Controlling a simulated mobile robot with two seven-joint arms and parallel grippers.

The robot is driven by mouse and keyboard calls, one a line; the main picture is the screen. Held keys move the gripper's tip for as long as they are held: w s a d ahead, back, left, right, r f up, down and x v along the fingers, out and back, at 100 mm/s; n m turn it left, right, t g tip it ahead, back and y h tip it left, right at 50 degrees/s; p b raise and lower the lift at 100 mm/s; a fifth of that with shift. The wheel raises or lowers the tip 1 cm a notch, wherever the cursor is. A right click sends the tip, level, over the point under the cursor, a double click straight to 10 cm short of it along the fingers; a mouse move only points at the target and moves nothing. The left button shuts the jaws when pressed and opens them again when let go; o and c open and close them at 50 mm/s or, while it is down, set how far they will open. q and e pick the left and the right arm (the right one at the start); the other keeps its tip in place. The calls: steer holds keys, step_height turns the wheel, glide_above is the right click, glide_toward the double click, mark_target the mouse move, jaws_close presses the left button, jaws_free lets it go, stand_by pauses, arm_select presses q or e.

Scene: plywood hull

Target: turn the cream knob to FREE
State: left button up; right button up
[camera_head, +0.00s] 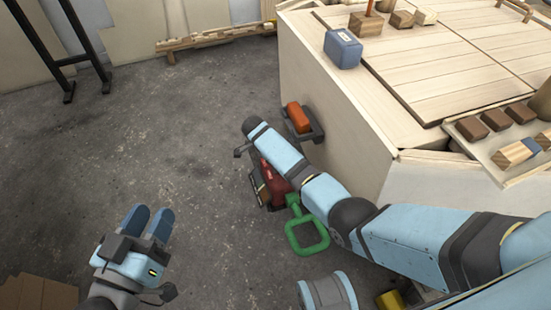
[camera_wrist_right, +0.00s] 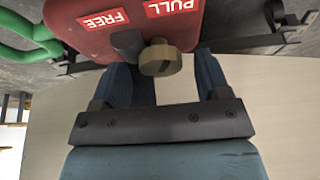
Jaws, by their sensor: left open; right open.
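The cream knob (camera_wrist_right: 161,58) sticks out from a red box (camera_wrist_right: 110,38) in the right wrist view. A grey piece sits left of the knob. My right gripper (camera_wrist_right: 180,68) is open, its fingers on either side of the knob, which lies nearer the left finger. I cannot tell whether they touch. In the head view the red box (camera_head: 273,183) is partly behind my right arm, and the knob is hidden. My left gripper (camera_head: 149,217) is open and empty over the floor.
A green handle (camera_head: 308,238) is beside the red box. An orange block (camera_head: 299,117) is on a dark bracket on the plywood side. A blue box (camera_head: 343,48) and wooden blocks lie on top.

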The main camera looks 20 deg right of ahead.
arm_select(q)
steer(key=shift+f, duration=0.1)
arm_select(e)
steer(key=shift+d+f, duration=0.1)
steer(key=shift+f, duration=0.1)
